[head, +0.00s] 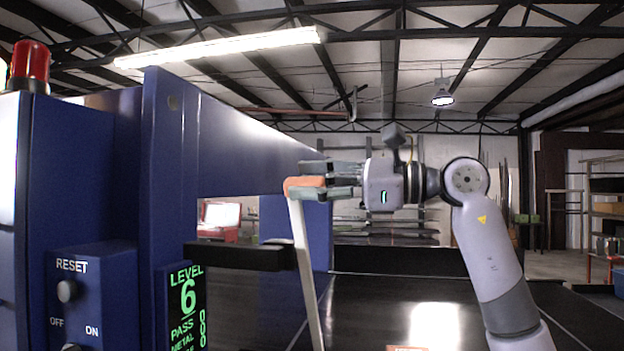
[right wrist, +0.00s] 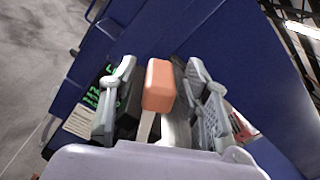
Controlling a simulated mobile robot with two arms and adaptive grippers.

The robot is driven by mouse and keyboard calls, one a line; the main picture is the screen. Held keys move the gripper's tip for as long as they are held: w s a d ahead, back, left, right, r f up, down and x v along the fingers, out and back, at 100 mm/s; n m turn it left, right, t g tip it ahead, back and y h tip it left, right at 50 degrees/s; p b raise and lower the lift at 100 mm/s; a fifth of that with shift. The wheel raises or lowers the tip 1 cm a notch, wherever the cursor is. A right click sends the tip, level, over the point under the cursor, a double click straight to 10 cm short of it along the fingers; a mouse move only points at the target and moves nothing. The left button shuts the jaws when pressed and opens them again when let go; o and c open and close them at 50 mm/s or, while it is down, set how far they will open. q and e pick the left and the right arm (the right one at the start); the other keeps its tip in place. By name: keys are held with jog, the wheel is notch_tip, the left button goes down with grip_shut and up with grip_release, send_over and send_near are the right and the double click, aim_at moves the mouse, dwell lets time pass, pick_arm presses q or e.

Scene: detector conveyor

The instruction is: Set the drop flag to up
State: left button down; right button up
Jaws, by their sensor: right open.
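The drop flag is a pale, thin bar (head: 305,265) with an orange end (head: 303,183). It stands nearly upright, leaning a little, with the orange end at the top. My right gripper (head: 318,181) reaches in from the right at the height of the orange end. In the right wrist view the orange end (right wrist: 159,86) lies between the two open fingers, with a visible gap on the right side; contact on the left cannot be told. The bar's lower end is out of the picture in the head view. My left gripper is out of view.
The blue detector frame (head: 235,150) arches over the dark conveyor belt (head: 390,305). A black bar (head: 235,256) juts out behind the flag's bar. A control box with a RESET knob (head: 67,290) and a green LEVEL 6 display (head: 187,305) are at left. Open air lies above the belt.

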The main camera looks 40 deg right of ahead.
jog(key=shift+s+d, duration=0.1)
jog(key=shift+s, duration=0.05)
jog(key=shift+c, duration=1.2)
grip_shut()
